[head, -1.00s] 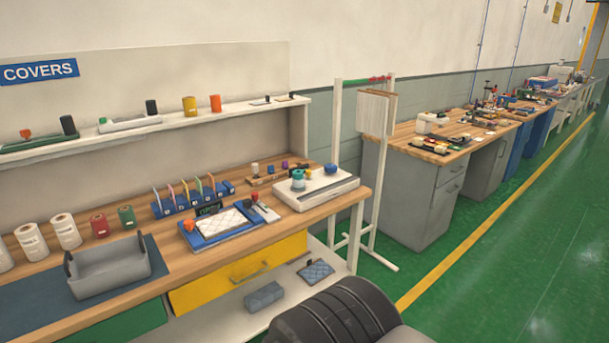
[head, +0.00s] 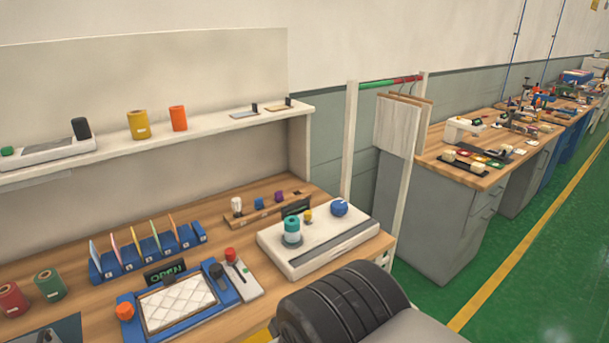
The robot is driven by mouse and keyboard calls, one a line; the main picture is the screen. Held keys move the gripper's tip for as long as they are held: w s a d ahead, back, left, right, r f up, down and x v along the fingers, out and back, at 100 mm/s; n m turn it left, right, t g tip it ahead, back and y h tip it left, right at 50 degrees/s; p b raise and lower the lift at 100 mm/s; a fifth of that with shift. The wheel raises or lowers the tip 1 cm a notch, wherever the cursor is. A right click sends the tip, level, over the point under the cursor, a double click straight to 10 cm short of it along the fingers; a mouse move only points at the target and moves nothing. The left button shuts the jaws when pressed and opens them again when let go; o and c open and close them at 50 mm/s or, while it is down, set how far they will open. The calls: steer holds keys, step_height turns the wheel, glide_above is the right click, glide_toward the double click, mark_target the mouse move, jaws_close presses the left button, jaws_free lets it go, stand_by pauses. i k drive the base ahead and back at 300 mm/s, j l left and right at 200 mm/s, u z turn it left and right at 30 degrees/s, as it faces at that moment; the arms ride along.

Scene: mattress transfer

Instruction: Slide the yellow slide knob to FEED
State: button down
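A small yellow knob (head: 308,215) stands on top of a white box-shaped device (head: 318,252) at the right end of the wooden bench. It is between a larger teal knob (head: 292,231) and a round blue knob (head: 340,207). Its track and any FEED marking are too small to make out. A dark sign (head: 297,206) stands behind the device, its text unreadable. My gripper is not in view. A dark ribbed part of my own arm fills the bottom middle, in front of the device.
A blue tray with a white quilted pad (head: 178,303) lies left of the device, beside a plate with red and black knobs (head: 238,278). A white rack post (head: 349,150) rises behind the bench's right end. A shelf (head: 215,118) runs above. Green floor is open at right.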

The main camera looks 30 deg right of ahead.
mark_target(307, 214)
steer(key=i+l, duration=0.85)
steer(key=l, duration=0.25)
